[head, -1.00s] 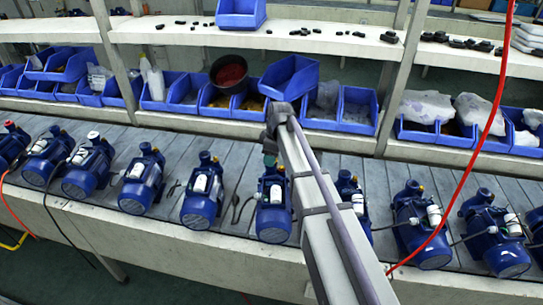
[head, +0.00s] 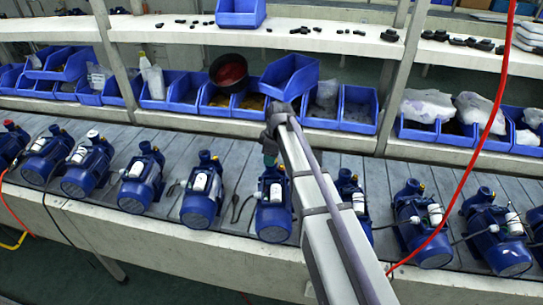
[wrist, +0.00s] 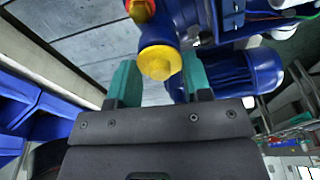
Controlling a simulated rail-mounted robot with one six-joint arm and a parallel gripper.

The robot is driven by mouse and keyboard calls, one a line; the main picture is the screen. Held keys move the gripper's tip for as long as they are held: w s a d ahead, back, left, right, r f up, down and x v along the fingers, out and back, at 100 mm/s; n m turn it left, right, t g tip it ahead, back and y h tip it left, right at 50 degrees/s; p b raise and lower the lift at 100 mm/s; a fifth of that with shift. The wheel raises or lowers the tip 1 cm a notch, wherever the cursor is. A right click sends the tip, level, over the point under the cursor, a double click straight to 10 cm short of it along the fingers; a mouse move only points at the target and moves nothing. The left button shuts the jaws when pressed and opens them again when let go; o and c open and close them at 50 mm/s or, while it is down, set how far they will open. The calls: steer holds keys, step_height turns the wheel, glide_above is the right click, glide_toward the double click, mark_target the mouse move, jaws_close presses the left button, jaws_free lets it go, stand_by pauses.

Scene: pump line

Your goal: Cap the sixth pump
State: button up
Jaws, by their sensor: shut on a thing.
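The sixth pump from the left (head: 273,217) is blue with a white cylinder and stands on the grey line. My gripper (head: 269,160) is over the top of this pump, at its neck. In the wrist view my gripper (wrist: 160,80) has its teal fingers on both sides of a yellow hex-headed cap (wrist: 160,61), shut on it. The cap is right at the end of the pump's blue neck (wrist: 172,18); whether it is fully seated I cannot tell. A small red-and-yellow fitting (wrist: 140,9) sits just beyond. My arm hides part of the pump's right side in the head view.
Neighbouring pumps stand close on the left (head: 201,200) and right (head: 353,192). Behind are blue bins (head: 357,108) and a tilted black bowl (head: 228,73) with red contents. A red hose (head: 466,150) hangs at the right.

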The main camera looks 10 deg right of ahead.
steer(key=shift+f, duration=0.2)
steer(key=o, duration=1)
steer(key=shift+c, duration=0.2)
steer(key=r+p, duration=0.3)
steer(key=r, duration=0.1)
steer(key=r+p, duration=0.2)
steer(key=shift+s+d+p, duration=0.2)
steer(key=shift+d+p, duration=0.15)
steer(key=shift+d, duration=0.05)
step_height(320, 180, up, 11)
steer(key=d+p, duration=0.1)
steer(key=p, duration=0.9)
steer(key=shift+s+d+f+p, duration=0.15)
steer(key=shift+s+d+p, duration=0.05)
steer(key=shift+s+p, duration=0.2)
